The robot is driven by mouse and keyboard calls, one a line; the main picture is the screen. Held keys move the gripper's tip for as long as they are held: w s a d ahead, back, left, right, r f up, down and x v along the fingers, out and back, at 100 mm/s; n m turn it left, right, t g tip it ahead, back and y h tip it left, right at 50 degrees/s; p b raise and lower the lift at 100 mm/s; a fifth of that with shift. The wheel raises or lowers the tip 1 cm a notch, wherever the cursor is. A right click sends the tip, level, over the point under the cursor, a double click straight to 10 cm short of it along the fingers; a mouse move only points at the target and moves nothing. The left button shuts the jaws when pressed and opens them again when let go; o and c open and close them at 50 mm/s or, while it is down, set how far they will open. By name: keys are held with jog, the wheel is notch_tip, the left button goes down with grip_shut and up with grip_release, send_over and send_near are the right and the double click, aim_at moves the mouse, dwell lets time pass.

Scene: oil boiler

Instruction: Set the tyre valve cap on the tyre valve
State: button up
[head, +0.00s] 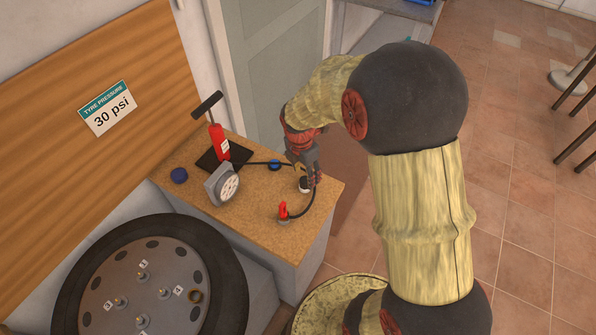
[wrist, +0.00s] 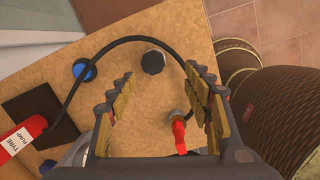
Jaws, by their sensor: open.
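My gripper (head: 306,178) is open and points down over the right part of the wooden bench top. In the wrist view, my open fingers (wrist: 158,76) stand either side of a small round black piece with a pale rim (wrist: 153,62), which looks like the cap; no contact shows. This piece also shows below my gripper in the head view (head: 304,187). A dark blue round piece (head: 179,175) sits at the bench's left, so I cannot be sure which is the cap. The wheel (head: 120,250) lies at lower left; a brass-coloured fitting (head: 196,297) on it may be the valve.
A black hose (wrist: 120,43) curves around the black piece to a red connector (wrist: 180,135). A blue round piece (wrist: 84,70) lies by the hose.

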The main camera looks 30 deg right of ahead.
aim_at(305, 180)
jog(key=shift+w+n, duration=0.3)
jog(key=shift+n, duration=0.4)
jog(key=shift+r+n, duration=0.15)
jog(key=shift+n, duration=0.75)
jog(key=shift+f, duration=0.2)
jog(key=shift+d+f+b, duration=0.15)
jog(key=shift+f+b, duration=0.2)
jog(key=shift+f, duration=0.5)
jog(key=f, duration=0.2)
jog(key=f+b, duration=0.1)
jog(key=w+f+b, duration=0.1)
jog(key=f, duration=0.1)
jog(key=shift+d+f, duration=0.35)
jog(key=shift+d, duration=0.05)
jog(key=shift+c, duration=1)
jog(key=c, duration=1)
